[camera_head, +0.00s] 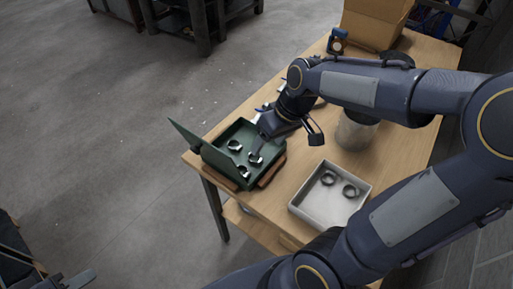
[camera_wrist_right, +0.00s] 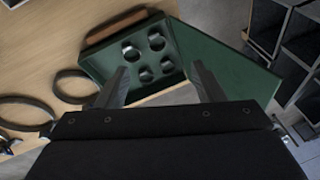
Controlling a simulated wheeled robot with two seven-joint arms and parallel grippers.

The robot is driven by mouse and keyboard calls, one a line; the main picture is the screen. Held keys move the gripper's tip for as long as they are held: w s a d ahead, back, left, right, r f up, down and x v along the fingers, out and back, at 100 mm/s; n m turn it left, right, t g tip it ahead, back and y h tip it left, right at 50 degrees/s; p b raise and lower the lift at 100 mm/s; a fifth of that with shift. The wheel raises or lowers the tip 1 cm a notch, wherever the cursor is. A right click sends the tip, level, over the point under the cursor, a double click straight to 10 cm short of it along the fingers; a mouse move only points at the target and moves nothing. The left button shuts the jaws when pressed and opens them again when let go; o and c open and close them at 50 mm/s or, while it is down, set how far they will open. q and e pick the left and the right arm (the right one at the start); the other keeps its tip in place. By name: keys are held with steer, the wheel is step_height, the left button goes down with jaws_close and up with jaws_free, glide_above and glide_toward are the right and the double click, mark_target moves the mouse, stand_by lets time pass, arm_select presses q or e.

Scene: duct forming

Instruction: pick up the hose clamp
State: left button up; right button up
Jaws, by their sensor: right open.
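A green open case (camera_head: 217,158) on the table holds several small silver ring-shaped hose clamps (camera_head: 255,158). The clamps (camera_wrist_right: 131,52) also show inside the case in the right wrist view. My right gripper (camera_head: 288,143) is open and empty, with one finger reaching over the case near the clamps and the other to its right. In the wrist view the two fingers (camera_wrist_right: 159,72) are spread apart with the case beyond them. I cannot tell the exact height above the clamps.
The green lid (camera_head: 190,138) stands raised at the case's left side. A white tray (camera_head: 305,213) with two dark rings lies to the right. A grey cylinder (camera_head: 352,134) and a cardboard box (camera_head: 372,24) stand farther back. Bare wooden tabletop (camera_head: 283,186) lies between case and tray.

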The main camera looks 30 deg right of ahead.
mark_target(256, 157)
steer(key=w+f+n+h, duration=0.1)
steer(key=w+f, duration=0.2)
steer(key=w+d+f+n+g+h+b, duration=0.1)
steer(key=w+f, duration=0.2)
steer(key=w+d+f+n+g, duration=0.1)
steer(key=w+f, duration=0.2)
steer(key=shift+w+d+f+h+b, duration=0.1)
steer(key=shift+f+h+b, duration=0.2)
steer(key=shift+h+b, duration=0.1)
steer(key=shift+w+f, duration=0.2)
steer(key=f, duration=0.2)
steer(key=f+p, duration=0.1)
steer(key=f, duration=0.4)
steer(key=shift+w+a+f+p, duration=0.15)
steer(key=shift+a+f+p, duration=0.15)
steer(key=shift+a+f, duration=0.1)
steer(key=c, duration=1.1)
steer(key=shift+o, duration=0.2)
steer(key=shift+r, duration=0.1)
